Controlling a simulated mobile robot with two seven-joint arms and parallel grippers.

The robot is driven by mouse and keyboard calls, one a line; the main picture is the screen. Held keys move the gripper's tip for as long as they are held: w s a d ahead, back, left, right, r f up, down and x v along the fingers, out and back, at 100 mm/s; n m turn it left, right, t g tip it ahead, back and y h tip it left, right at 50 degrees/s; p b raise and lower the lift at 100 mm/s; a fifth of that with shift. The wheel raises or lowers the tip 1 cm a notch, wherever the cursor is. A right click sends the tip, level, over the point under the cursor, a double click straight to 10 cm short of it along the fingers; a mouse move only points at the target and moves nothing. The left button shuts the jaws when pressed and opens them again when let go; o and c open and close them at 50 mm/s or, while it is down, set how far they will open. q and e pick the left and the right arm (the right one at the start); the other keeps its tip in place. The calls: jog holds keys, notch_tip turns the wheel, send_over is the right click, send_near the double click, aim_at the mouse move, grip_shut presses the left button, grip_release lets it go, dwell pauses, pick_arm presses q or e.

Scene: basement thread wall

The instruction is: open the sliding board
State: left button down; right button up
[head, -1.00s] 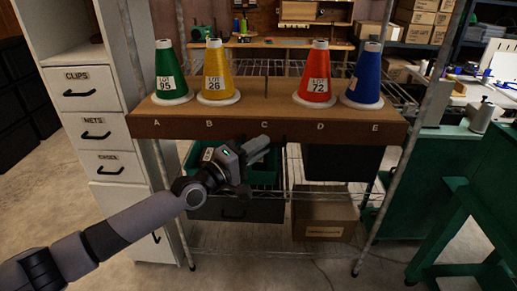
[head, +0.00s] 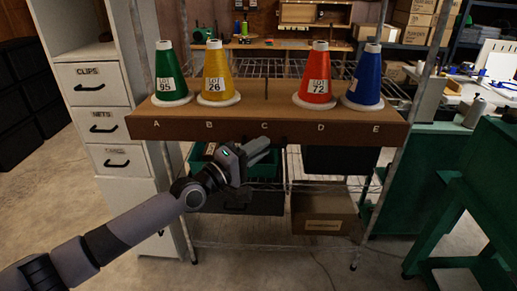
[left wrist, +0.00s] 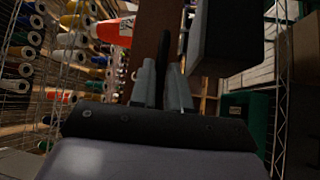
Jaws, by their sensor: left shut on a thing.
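The sliding board (head: 330,133) is a brown wooden shelf with a front face lettered A to E, on the wire rack. It carries green (head: 170,79), yellow (head: 216,76), red (head: 319,79) and blue (head: 366,81) cones with white bases; none stands above C. My left gripper (head: 265,150) is just below the front face near C. In the left wrist view its fingers (left wrist: 163,88) are shut on a thin dark piece (left wrist: 164,52), which looks like the board's handle. The brown board (left wrist: 152,35) and red cone (left wrist: 114,31) appear sideways there. My right gripper is not in view.
Below the board are a green crate (head: 203,160), a dark bin (head: 340,158) and a cardboard box (head: 324,214). A white drawer cabinet (head: 107,115) stands at left, a green bench (head: 485,180) at right. Bare floor (head: 60,210) shows at lower left.

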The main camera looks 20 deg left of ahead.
pick_arm(q)
jog(key=c, duration=1.2)
grip_release()
jog(key=shift+o, duration=0.2)
jog(key=r+v, duration=0.1)
jog(key=v, duration=0.6)
jog(key=shift+f, duration=0.5)
jog(key=shift+a, duration=0.1)
jog(key=s+d+f+m+g+y+p, duration=0.1)
jog(key=s+f+m+g+y, duration=0.2)
jog(key=s+f, duration=0.9)
jog(key=s+d+f+m+g+y, duration=0.1)
jog(key=s+f+m+g+y, duration=0.2)
jog(key=s+f+m, duration=0.7)
notch_tip(320, 180, down, 4)
jog(key=shift+s+r+g+y+p, duration=0.1)
jog(key=shift+s+g+y+p, duration=0.4)
jog(key=shift+s, duration=0.7)
